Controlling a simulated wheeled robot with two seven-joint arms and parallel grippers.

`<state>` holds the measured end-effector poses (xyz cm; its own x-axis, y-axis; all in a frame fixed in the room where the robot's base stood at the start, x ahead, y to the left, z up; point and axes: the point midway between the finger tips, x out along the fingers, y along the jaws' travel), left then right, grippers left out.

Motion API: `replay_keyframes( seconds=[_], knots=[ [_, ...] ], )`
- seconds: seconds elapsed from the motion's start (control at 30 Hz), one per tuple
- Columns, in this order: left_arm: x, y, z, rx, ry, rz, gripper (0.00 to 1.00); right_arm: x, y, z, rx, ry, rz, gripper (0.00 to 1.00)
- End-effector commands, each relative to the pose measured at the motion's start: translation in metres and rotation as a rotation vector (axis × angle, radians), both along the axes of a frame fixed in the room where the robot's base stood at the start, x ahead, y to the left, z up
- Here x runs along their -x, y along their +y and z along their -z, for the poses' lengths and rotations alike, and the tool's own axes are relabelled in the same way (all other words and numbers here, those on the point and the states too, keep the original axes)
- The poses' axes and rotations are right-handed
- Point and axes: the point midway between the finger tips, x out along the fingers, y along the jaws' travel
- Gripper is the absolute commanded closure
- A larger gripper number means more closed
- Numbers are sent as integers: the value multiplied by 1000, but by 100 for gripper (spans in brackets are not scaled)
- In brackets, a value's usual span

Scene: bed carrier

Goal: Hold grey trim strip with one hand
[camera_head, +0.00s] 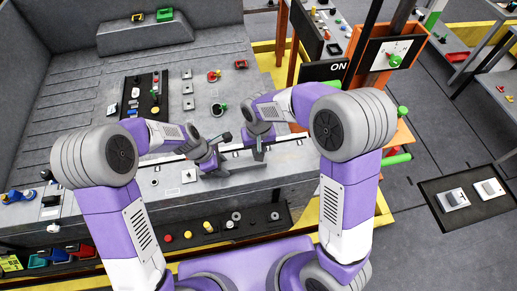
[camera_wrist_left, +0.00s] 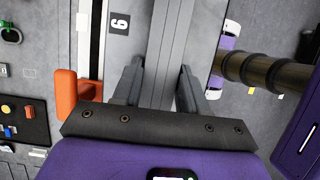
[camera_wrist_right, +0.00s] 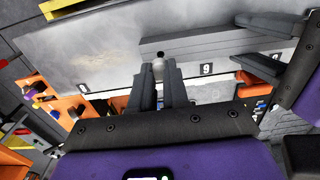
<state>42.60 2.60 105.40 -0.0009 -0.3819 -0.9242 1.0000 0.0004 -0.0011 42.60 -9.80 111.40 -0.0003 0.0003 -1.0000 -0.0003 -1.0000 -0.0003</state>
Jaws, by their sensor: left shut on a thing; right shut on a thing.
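The grey trim strip (camera_head: 236,186) is a long, dark grey bar at the front edge of the grey bench in the head view. In the left wrist view the strip (camera_wrist_left: 166,50) runs upward between the fingers of my left gripper (camera_wrist_left: 158,85), which is shut on it. It also shows in the right wrist view (camera_wrist_right: 215,38). In the head view my left gripper (camera_head: 213,166) is left of my right gripper (camera_head: 259,150). The fingers partly hide both held things.
The grey bench (camera_head: 75,140) has raised walls behind and at left. A black tray (camera_head: 145,95) with small parts lies on it. An orange post (camera_head: 383,80) with a green knob stands right. A dark shelf (camera_head: 225,225) with knobs is along the front.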

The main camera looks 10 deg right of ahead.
Motion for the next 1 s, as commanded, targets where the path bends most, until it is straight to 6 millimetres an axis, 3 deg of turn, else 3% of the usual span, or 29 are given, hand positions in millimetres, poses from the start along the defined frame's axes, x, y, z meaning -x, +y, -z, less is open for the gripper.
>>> replay_keyframes(
  seconds=[0.53, 1.0],
  knots=[
    [-1, 0, 0, 0, -2, -1, 93, 0, 0, -7, 0, -1, 0, 100],
    [-1, 0, -1, 1, -2, 0, 93, 0, 0, -30, 0, -1, 0, 100]
  ],
)
